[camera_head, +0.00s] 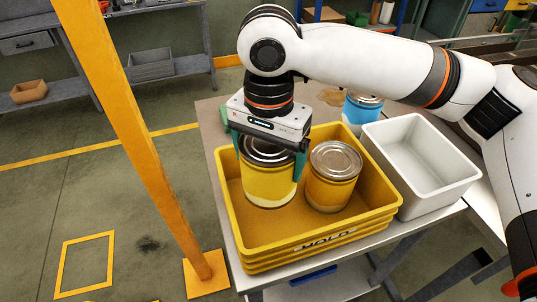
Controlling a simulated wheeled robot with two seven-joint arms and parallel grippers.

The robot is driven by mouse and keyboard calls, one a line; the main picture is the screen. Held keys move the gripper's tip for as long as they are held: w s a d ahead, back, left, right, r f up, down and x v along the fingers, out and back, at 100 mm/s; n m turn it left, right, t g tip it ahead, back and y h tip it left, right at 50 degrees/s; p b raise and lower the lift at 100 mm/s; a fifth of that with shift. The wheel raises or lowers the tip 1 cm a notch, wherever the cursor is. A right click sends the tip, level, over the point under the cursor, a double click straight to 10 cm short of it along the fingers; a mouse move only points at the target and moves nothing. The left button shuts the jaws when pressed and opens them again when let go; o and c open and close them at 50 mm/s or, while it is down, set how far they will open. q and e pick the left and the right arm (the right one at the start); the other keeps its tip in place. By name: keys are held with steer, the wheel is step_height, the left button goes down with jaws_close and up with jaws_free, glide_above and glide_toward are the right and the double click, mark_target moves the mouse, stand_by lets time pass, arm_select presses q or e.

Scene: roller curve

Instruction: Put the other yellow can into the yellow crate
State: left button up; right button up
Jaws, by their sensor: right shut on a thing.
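The yellow crate (262,236) stands on the table, its front wall marked with dark lettering. My right gripper (267,160) points down over the left part of the crate, its teal fingers on either side of a yellow can (268,186). It is shut on this can, which is upright inside the crate walls. I cannot tell whether the can's base touches the crate floor. A second yellow can (332,183) stands upright in the crate, just to the right of the held can. My left gripper is not in view.
A grey-white bin (443,178) stands right of the crate. A blue can (361,110) stands behind the crate, partly hidden by my right arm. A yellow post (142,140) rises from the floor left of the table. A strip of table (214,135) is bare at the left.

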steer(key=shift+f, duration=0.7)
steer(key=shift+w+f+b, duration=0.1)
steer(key=shift+f+b, duration=0.65)
steer(key=shift+f, duration=2.7)
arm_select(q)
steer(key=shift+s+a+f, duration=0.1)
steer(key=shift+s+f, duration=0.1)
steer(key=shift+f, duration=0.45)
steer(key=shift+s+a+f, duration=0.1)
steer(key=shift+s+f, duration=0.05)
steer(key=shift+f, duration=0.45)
arm_select(e)
steer(key=o, duration=0.9)
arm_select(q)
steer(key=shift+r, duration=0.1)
arm_select(e)
step_height(320, 180, up, 10)
steer(key=p, duration=1.2)
steer(key=shift+r, duration=0.1)
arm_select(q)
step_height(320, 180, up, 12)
